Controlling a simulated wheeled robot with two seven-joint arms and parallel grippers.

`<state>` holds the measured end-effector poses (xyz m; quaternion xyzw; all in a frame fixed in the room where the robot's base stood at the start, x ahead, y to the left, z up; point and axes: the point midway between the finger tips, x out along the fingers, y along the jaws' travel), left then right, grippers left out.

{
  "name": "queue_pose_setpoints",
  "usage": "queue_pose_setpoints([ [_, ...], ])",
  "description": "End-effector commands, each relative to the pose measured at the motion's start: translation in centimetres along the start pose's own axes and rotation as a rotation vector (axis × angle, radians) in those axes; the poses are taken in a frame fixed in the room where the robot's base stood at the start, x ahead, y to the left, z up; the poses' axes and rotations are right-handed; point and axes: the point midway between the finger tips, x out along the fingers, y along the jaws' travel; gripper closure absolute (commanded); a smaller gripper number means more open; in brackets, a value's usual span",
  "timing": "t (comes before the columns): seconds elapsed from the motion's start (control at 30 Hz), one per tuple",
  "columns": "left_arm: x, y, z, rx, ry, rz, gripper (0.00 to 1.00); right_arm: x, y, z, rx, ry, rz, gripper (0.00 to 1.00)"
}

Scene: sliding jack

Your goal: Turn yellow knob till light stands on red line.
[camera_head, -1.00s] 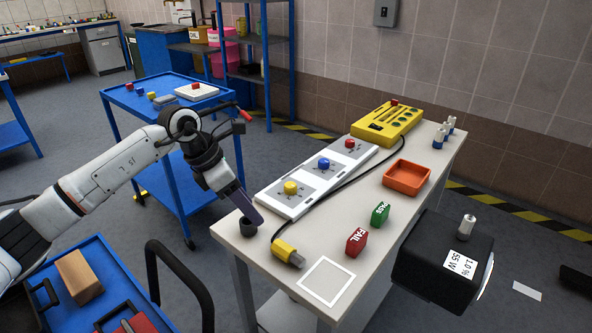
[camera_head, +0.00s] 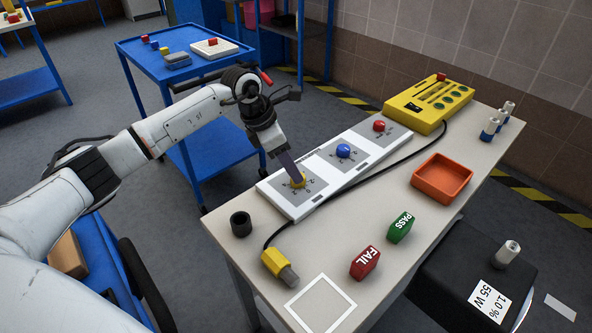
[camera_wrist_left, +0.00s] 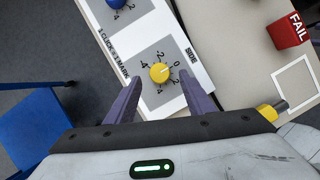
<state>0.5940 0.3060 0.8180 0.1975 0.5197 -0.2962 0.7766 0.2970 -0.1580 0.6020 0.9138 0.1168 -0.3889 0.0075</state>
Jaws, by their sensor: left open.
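The yellow knob (camera_head: 298,180) is on a grey square of the white panel (camera_head: 292,207), nearest the front. In the left wrist view the yellow knob (camera_wrist_left: 160,72) has a white pointer mark and numbers around it. My left gripper (camera_head: 294,172) is over the knob, partly covering it in the head view. In the left wrist view its open fingers (camera_wrist_left: 162,88) lie to either side of the knob, with gaps; contact is not visible. The yellow box (camera_head: 428,103) has slots and green round parts; no light or red line can be made out. My right gripper is not in view.
A blue knob (camera_head: 343,151) and a red knob (camera_head: 379,126) sit farther along the panel. A black cup (camera_head: 241,224), yellow plug (camera_head: 276,264), FAIL block (camera_head: 365,263), PASS block (camera_head: 400,228) and orange tray (camera_head: 415,185) stand around. A black cable crosses the table.

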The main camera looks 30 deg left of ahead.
Motion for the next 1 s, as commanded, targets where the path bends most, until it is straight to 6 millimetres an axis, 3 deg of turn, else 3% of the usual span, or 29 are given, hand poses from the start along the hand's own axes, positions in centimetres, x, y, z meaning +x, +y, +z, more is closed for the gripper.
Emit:
queue_pose_setpoints([
  [0.2, 2.9, 0.0, 0.1, 0.000, -0.001, 0.000, 0.52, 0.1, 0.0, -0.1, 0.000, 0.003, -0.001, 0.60],
  [0.57, 3.6, 0.0, 0.0, 0.001, 0.000, 0.001, 0.52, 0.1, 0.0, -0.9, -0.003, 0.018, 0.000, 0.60],
  [0.67, 3.6, 0.0, 0.0, 0.000, 0.000, 0.001, 0.64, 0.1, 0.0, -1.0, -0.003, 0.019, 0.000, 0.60],
  [0.83, 3.6, 0.0, 0.0, 0.000, -0.001, 0.001, 0.92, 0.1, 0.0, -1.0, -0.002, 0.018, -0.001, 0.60],
  [1.0, 3.5, 0.0, 0.0, -0.005, -0.001, 0.003, 0.92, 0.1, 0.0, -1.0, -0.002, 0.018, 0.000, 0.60],
])
